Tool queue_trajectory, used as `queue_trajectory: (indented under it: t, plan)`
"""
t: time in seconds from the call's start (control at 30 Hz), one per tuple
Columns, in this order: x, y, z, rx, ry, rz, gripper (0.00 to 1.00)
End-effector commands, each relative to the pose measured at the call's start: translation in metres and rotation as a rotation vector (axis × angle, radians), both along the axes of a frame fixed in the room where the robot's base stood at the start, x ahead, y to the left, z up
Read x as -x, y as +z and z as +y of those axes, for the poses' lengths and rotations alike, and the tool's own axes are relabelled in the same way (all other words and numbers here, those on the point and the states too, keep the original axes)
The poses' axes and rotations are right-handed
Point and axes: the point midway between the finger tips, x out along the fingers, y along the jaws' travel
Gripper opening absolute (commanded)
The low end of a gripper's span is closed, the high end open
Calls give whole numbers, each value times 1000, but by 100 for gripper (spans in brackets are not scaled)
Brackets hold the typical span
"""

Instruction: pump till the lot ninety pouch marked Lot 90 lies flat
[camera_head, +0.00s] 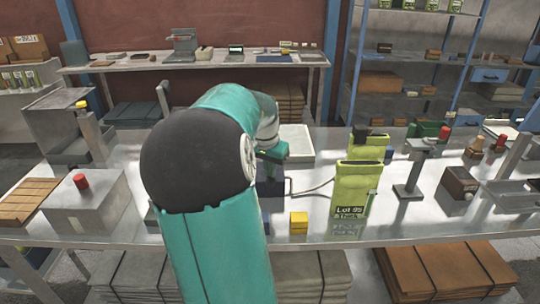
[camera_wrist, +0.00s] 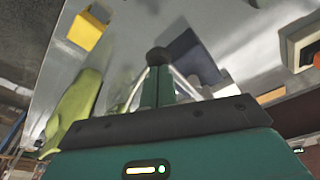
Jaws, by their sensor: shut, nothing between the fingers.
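A green pouch (camera_head: 353,195) stands upright on the metal table, right of my arm; its label seems to read "Lot 95", with small text below. A second green pouch (camera_head: 371,147) stands behind it, its label hidden. I cannot make out a Lot 90 mark. My gripper (camera_wrist: 157,80) is shut and empty, with a dark round knob (camera_wrist: 157,55) at its fingertips; I cannot tell if they touch. A dark blue block (camera_wrist: 194,58) is beside the fingertips, and a green pouch (camera_wrist: 76,108) shows at the left. In the head view my arm hides much of this area.
A yellow block (camera_head: 299,222) sits near the front edge; it also shows in the wrist view (camera_wrist: 87,29). A grey box with a red button (camera_head: 82,181) stands left. A grey stand (camera_head: 412,175) and a brown box (camera_head: 459,183) are right. A thin tube (camera_head: 312,190) runs toward the pouches.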

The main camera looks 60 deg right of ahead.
Motion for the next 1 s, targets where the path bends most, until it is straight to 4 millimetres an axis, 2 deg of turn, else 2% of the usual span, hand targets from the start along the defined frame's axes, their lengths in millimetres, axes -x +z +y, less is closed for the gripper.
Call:
queue_trajectory:
  t: [0.47,1.0]
  plan:
    - [0,0,0,-1,0,0,0]
    - [-1,10,-1,0,0,0,0]
